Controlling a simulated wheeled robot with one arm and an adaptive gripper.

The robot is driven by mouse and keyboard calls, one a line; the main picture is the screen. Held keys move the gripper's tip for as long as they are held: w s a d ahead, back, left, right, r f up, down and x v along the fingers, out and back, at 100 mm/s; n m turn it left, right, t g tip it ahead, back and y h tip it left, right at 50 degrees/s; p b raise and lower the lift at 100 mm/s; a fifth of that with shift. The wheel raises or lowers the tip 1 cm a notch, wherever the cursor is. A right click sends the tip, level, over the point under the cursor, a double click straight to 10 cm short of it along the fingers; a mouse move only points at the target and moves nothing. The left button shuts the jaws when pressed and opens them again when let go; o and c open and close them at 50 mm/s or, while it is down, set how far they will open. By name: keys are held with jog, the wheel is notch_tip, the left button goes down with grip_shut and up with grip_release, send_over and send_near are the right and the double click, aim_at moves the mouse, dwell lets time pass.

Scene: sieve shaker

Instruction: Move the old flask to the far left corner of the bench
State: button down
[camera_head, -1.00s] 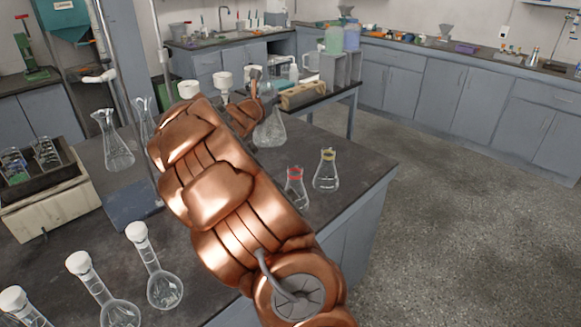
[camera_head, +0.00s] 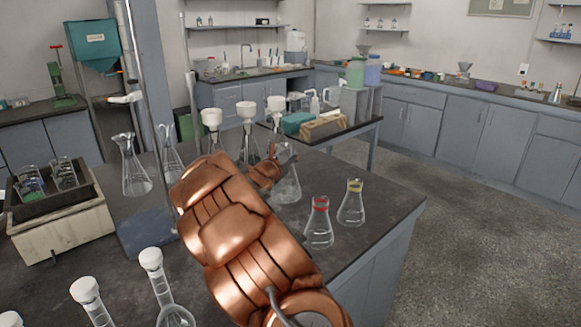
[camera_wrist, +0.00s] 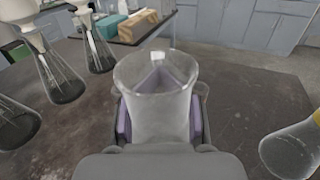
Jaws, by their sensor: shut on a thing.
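My gripper (camera_wrist: 157,120) is shut on a clear glass flask (camera_wrist: 152,98), gripping it near its wide open mouth between purple-padded fingers. In the head view the held flask (camera_head: 287,186) shows just right of my gripper (camera_head: 270,172), partly hidden by my copper-coloured arm. I cannot tell whether its base touches the dark bench (camera_head: 385,205). No marking shows that names it as the old flask. A red-banded flask (camera_head: 318,228) and a yellow-banded flask (camera_head: 350,206) stand to its right near the bench edge; the yellow-banded one also shows in the wrist view (camera_wrist: 290,152).
Flasks with white funnels (camera_head: 211,118) stand behind my gripper. Two open flasks (camera_head: 134,170) stand to the left, near a stand with a blue-grey base (camera_head: 145,235). A cream box with beakers (camera_head: 62,225) is at the far left. Round stoppered flasks (camera_head: 160,280) are in front.

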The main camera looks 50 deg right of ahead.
aim_at(279, 184)
jog(key=shift+f, duration=1.8)
jog(key=c, duration=0.7)
grip_release()
jog(key=shift+f, duration=0.1)
jog(key=shift+c, duration=0.2)
jog(key=v, duration=0.6)
jog(key=shift+w+b, duration=0.1)
jog(key=shift+b, duration=0.3)
jog(key=shift+v, duration=0.85)
